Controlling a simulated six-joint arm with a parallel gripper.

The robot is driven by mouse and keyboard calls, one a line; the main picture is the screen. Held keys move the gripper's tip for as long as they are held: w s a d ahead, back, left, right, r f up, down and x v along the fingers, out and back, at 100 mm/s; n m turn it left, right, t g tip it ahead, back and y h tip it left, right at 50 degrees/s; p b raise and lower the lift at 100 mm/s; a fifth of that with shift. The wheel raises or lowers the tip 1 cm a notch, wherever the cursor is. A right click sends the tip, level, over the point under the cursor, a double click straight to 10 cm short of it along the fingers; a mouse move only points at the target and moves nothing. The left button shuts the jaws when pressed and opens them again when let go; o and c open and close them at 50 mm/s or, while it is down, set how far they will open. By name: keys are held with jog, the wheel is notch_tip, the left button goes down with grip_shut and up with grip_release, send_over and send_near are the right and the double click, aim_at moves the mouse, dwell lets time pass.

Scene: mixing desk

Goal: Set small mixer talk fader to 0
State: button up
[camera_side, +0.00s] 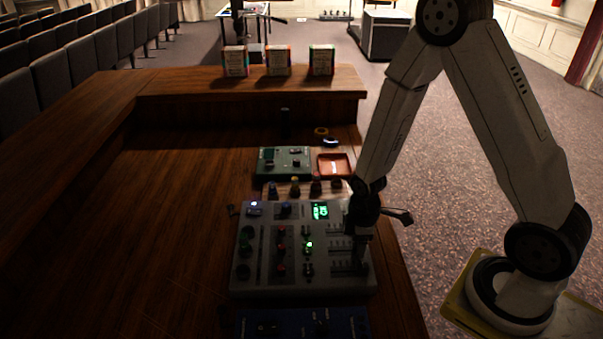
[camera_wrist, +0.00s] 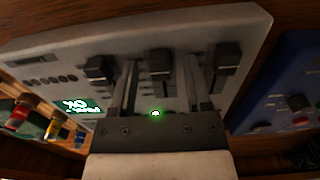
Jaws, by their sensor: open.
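A grey mixer (camera_side: 262,275) with knobs, faders and a lit green display (camera_side: 320,211) lies on the desk. It also fills the wrist view (camera_wrist: 60,48), where three dark fader caps stand in a row: a left cap (camera_wrist: 97,72), a middle cap (camera_wrist: 160,62) and a right cap (camera_wrist: 227,56). My gripper (camera_wrist: 160,82) is open, its two fingers on either side of the middle cap's track. I cannot tell whether they touch the cap. In the side view my gripper (camera_side: 358,258) points down over the mixer's right part. No talk label or scale is readable.
A blue device (camera_side: 295,323) lies at the near edge and also shows in the wrist view (camera_wrist: 288,65). A green device (camera_side: 284,163), an orange tray (camera_side: 334,165) and several small knobs stand behind the mixer. Three boxes (camera_side: 278,61) stand on the back ledge. The desk's left is clear.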

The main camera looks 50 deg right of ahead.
grip_shut()
dwell(1.4)
